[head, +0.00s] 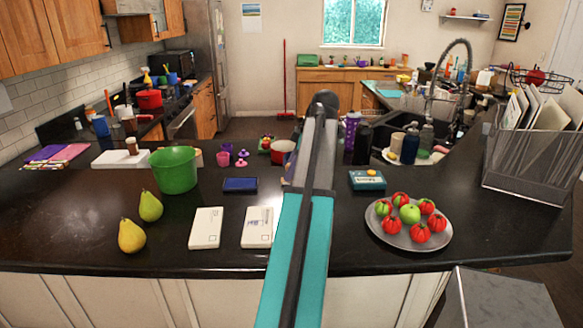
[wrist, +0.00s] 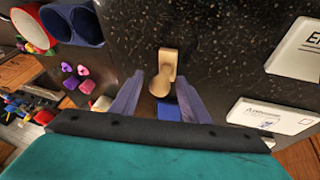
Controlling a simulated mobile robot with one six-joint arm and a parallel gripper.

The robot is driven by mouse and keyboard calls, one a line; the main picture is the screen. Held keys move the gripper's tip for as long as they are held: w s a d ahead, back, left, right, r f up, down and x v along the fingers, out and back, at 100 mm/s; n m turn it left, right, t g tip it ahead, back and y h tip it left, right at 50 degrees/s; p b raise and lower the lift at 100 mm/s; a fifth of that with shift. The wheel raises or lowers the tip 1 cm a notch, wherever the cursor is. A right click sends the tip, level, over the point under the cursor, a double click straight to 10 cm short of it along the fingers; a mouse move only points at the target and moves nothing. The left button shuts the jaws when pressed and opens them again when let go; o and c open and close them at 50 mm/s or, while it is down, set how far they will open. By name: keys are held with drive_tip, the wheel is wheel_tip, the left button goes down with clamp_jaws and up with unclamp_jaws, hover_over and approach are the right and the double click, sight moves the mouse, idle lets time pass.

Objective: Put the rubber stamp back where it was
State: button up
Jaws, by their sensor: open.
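The rubber stamp (wrist: 167,65) is pale wood with a rounded handle and a small square base, and shows in the wrist view against the dark counter. My gripper (wrist: 159,84) is open, with its purple fingers either side of the stamp's handle and a visible gap on each side. A blue patch, perhaps an ink pad (wrist: 168,112), shows behind the handle between the fingers. In the head view the dark blue ink pad (head: 240,184) lies on the counter. My arm covers the stamp and the fingertips there.
A green bowl (head: 174,170) and two pears (head: 132,236) stand left. A teal box (head: 367,180) and a grey plate (head: 384,234) of tomatoes are right of my arm.

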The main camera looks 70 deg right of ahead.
drive_tip(key=shift+r, duration=0.15)
drive_tip(key=b+v, duration=0.2)
drive_tip(key=v, duration=1)
idle(0.6)
